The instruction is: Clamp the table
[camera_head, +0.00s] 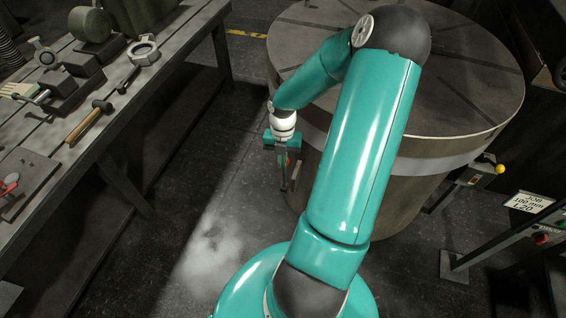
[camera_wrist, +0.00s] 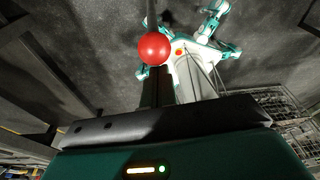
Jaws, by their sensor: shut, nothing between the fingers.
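The big round table (camera_head: 455,95) stands at the upper right in the head view, with a grooved top and a pale band around its side. My gripper (camera_head: 284,184) points down beside the table's left side. It is shut and empty. A red ball knob (camera_wrist: 155,48) on a dark rod shows in the wrist view, in front of my shut fingers (camera_wrist: 165,82). In the head view only a bit of red shows behind my gripper. I cannot tell whether the fingers touch the knob. My arm covers part of the table.
A workbench (camera_head: 130,160) on the left holds a hammer (camera_head: 88,122), ring-shaped castings and tools. At the right are a yellow knob (camera_head: 500,169), a sign (camera_head: 529,201) reading "JOB 100 mm L20" and a metal frame. The floor (camera_head: 215,215) between bench and table is clear.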

